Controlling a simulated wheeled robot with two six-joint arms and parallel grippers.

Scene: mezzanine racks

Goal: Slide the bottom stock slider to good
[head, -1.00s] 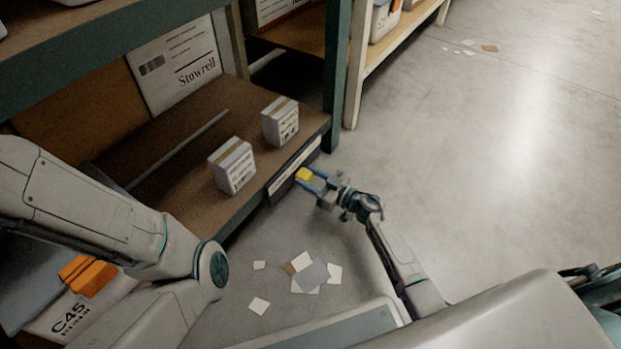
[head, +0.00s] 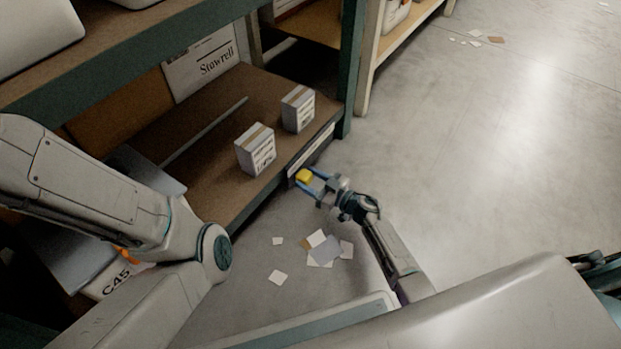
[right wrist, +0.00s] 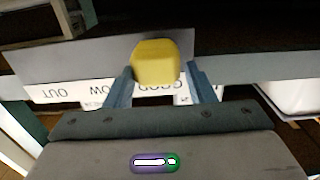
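The stock slider is a pale strip (head: 318,146) on the front edge of the lowest shelf, with a yellow knob (head: 303,176). In the right wrist view the knob (right wrist: 155,64) stands on a grey plate (right wrist: 70,60), near the plate's right end. The label (right wrist: 85,91) below reads OUT, LOW and GOOD upside down, and the knob is over GOOD, partly hiding it. My left gripper is out of view.
Two small boxes (head: 255,150) (head: 298,109) stand on the bottom shelf (head: 205,130) behind the slider. A green upright (head: 350,70) rises beyond its far end. Paper scraps (head: 322,249) lie on the floor, which is open to the right.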

